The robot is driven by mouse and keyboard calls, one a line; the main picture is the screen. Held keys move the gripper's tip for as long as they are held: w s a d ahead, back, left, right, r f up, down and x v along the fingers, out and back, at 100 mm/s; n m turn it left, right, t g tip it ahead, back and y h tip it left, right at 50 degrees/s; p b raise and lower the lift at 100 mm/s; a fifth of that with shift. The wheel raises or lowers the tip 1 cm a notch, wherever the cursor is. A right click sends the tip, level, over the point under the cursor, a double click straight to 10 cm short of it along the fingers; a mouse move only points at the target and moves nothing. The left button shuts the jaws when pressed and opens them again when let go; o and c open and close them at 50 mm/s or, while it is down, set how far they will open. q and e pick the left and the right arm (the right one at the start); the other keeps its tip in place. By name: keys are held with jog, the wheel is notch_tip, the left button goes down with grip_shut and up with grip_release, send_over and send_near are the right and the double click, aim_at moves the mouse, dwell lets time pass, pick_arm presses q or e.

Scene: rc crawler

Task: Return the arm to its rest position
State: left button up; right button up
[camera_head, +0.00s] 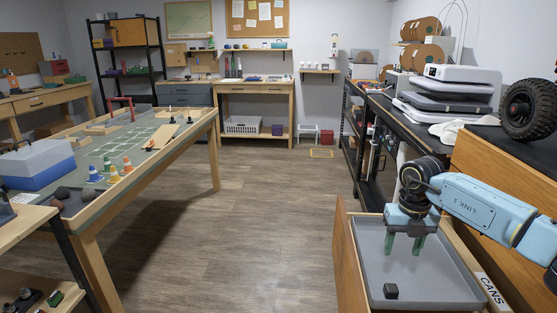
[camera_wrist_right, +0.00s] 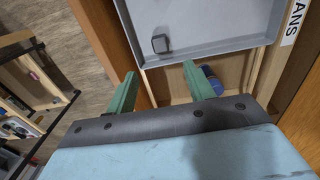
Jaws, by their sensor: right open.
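My right arm comes in from the right in the head view. Its gripper (camera_head: 405,248) has green fingers that point down over a grey tray (camera_head: 375,262) in an open wooden drawer. The fingers are spread and hold nothing. They also show apart in the right wrist view (camera_wrist_right: 158,88), with nothing between them. A small dark block (camera_head: 390,291) lies in the tray, apart from the fingers; it also shows in the right wrist view (camera_wrist_right: 161,44). My left gripper is not in view.
The drawer front (camera_head: 341,245) and a label reading CANS (camera_head: 491,291) border the tray. A wooden cabinet (camera_head: 490,185) with a large black wheel (camera_head: 530,109) on top stands close to my right arm. A long table (camera_head: 150,165) with small cones stands left. The floor between is clear.

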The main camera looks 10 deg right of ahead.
aim_at(391, 286)
notch_tip(391, 286, down, 12)
jog(key=b, duration=0.3)
jog(key=shift+f, duration=0.1)
jog(key=shift+f+b, duration=0.3)
jog(key=shift+f, duration=0.3)
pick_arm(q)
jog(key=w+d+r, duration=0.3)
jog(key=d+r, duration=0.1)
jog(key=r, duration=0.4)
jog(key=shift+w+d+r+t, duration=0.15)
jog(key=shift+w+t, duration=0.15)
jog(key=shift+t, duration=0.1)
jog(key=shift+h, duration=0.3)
pick_arm(e)
jog(key=shift+s+r, duration=0.1)
jog(key=shift+r, duration=0.05)
